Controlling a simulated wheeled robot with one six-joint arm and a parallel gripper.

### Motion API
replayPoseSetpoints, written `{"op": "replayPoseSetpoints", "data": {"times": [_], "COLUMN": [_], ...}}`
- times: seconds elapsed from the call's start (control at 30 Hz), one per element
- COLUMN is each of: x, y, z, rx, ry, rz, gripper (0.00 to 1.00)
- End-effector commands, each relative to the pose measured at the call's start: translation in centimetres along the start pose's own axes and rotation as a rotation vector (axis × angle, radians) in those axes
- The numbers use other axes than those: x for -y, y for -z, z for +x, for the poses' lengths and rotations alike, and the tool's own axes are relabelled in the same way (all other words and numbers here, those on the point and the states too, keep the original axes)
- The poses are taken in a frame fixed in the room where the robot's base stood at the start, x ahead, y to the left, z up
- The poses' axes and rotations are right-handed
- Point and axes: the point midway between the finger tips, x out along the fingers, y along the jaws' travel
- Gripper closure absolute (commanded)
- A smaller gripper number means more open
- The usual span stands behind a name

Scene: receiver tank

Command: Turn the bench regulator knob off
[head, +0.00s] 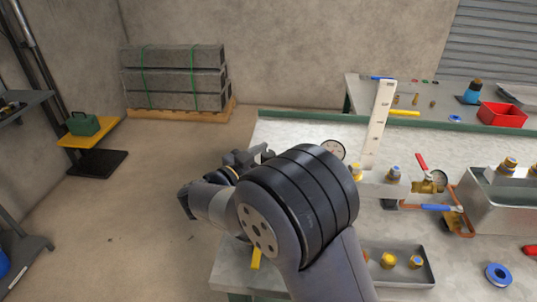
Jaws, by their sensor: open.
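My gripper (250,157) is partly visible behind my large dark wrist joint, over the bench's left end. Its jaws are open, and I see nothing between them; the fingertips are small and partly covered. The regulator knob cannot be made out clearly; my arm hides part of this area. A brass valve (428,186) with a raised red lever (422,163) is farther right, beside a second gauge (439,178).
The grey bench (285,130) fills the right. A tall white scale plate (378,123) stands behind the fittings. A tray of brass fittings (429,270) lies near the front, and a blue ring (498,274) right of it.

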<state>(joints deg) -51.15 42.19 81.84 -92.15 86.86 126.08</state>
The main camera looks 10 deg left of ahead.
Motion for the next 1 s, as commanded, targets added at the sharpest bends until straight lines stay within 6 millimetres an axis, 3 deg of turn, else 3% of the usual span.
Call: {"op": "replayPoseSetpoints", "data": {"times": [0.23, 0.77, 1.0], "x": [0.01, 0.00, 0.01], "y": [-0.03, -0.03, -0.29], "z": [0.04, 0.02, 0.05], "rx": [0.000, 0.001, 0.003], "ry": [0.000, 0.000, 0.011], "rz": [0.000, -0.001, 0.000], "gripper": [0.45, 0.88, 0.88]}}
